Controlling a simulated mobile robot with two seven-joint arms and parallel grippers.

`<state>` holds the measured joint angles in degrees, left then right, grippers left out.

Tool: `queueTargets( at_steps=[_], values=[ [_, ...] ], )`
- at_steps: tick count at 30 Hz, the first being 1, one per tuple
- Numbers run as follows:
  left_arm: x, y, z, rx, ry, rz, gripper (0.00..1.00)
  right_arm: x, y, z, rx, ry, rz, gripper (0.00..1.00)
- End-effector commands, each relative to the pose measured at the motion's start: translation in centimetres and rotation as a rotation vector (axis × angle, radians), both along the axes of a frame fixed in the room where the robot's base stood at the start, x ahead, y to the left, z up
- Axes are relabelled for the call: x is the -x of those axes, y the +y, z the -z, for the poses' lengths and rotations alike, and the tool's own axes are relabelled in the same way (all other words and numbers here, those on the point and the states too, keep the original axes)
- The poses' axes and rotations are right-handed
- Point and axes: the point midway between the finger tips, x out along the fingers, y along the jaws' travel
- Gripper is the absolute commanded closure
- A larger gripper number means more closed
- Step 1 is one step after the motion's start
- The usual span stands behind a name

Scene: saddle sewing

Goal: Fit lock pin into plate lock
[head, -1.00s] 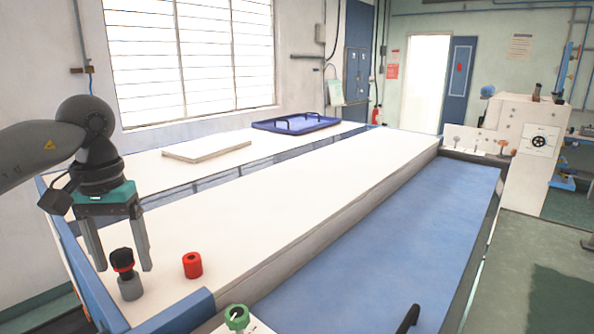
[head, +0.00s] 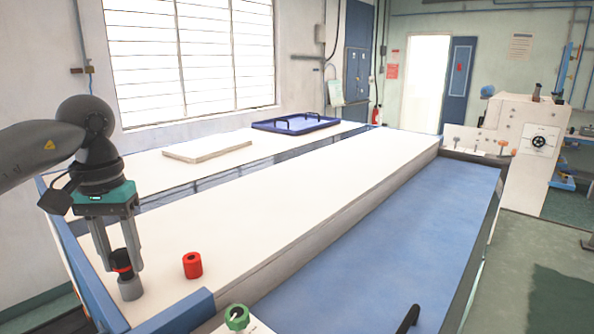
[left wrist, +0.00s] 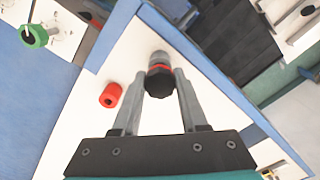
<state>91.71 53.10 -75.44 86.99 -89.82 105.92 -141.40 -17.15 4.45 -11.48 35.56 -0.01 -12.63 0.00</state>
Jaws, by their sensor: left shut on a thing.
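The lock pin, a black knob (head: 121,257) with a red ring below it, stands upright on a grey cylindrical base on the white tabletop near the left corner. It also shows in the left wrist view (left wrist: 159,84). A red cylinder (head: 192,265) with a hole in its top, which may be the plate lock, stands just right of it and shows in the left wrist view (left wrist: 110,95). My left gripper (head: 122,266) points down, shut on the black knob with one finger on each side. My right gripper is not in view.
A green ring-shaped knob (head: 237,317) sits on a white plate at the front edge. A blue rail (head: 180,312) borders the table's near corner. A flat white board (head: 207,150) and a blue tray (head: 296,125) lie farther back. The long white tabletop (head: 300,200) is mostly clear.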

Motion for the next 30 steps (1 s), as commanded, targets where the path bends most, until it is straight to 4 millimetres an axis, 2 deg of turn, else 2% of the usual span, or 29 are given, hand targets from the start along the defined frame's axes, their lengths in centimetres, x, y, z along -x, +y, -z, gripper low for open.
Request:
queueTargets(
  at_steps=[11,30],
  values=[
    [0.0,0.0,-0.1,0.000,0.001,0.000,1.00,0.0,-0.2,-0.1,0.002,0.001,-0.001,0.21],
    [0.0,0.0,-2.0,0.000,0.000,0.000,1.00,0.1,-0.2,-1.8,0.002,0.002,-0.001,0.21]
  ],
)
